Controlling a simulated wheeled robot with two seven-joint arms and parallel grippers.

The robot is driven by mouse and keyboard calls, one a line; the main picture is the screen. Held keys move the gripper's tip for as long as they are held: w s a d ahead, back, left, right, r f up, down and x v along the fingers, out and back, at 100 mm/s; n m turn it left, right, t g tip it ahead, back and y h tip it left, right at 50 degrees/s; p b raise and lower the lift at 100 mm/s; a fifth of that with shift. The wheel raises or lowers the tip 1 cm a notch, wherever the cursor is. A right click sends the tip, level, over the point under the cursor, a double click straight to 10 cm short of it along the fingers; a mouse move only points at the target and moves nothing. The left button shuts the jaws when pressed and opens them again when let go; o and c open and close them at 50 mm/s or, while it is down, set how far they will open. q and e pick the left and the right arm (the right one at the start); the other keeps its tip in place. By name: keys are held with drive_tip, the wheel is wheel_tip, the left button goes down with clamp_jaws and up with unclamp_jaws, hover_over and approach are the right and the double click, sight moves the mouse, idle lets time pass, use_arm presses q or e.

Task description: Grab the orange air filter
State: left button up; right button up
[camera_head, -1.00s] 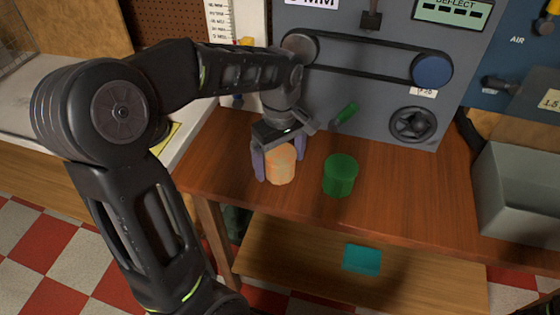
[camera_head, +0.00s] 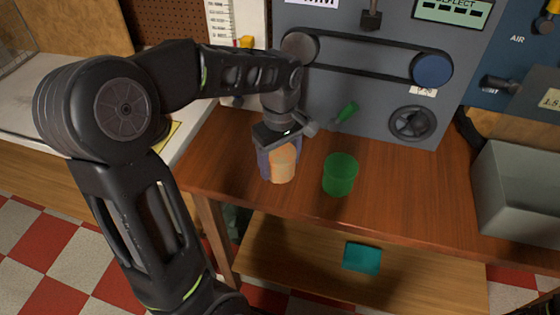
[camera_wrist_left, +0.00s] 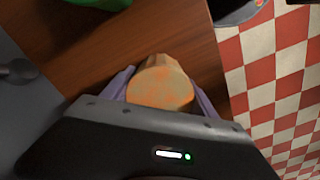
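The orange air filter (camera_head: 283,166) is a pale orange cylinder standing upright near the front left of the wooden bench. My left gripper (camera_head: 278,160) comes down over it from above, with its purple fingers on both sides and against it. In the left wrist view the filter's orange top (camera_wrist_left: 160,88) sits between the two fingers (camera_wrist_left: 160,92). The gripper is shut on the filter, and the filter's far side is partly hidden. My right gripper is not in view.
A green cylinder (camera_head: 340,174) stands to the right of the filter on the bench (camera_head: 415,200). A grey machine panel (camera_head: 350,80) with a belt and a handwheel (camera_head: 412,123) rises behind. A grey bin (camera_head: 520,195) is at the right. A teal item (camera_head: 361,257) lies on the lower shelf.

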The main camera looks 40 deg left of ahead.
sight(280, 152)
use_arm(q)
drive_tip(key=c, duration=1)
wheel_tip(280, 152, up, 10)
drive_tip(key=shift+r, duration=0.1)
idle(0.6)
